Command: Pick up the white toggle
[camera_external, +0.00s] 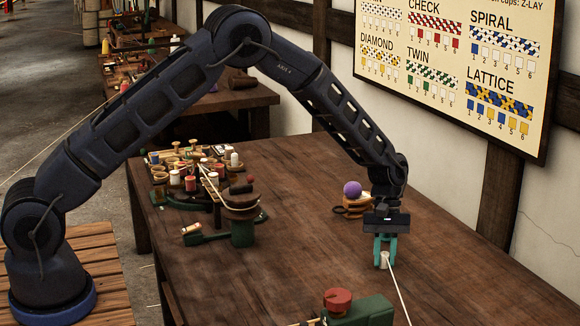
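A small white cylinder, which looks like the white toggle (384,262), shows upright at the tips of my gripper on the right part of the brown table. My gripper (385,257) points straight down, with its teal fingers on either side of the toggle's upper part. The fingers are a little apart, and I cannot tell whether they touch the toggle. A pale cord (399,291) runs from beside the toggle toward the front edge of the picture.
A purple ball (352,189) sits by orange rings behind my gripper. A green block (359,311) with a red knob (338,301) stands at the front. A green post stand (242,232) and several spools crowd the left side. The table's (310,250) middle is clear.

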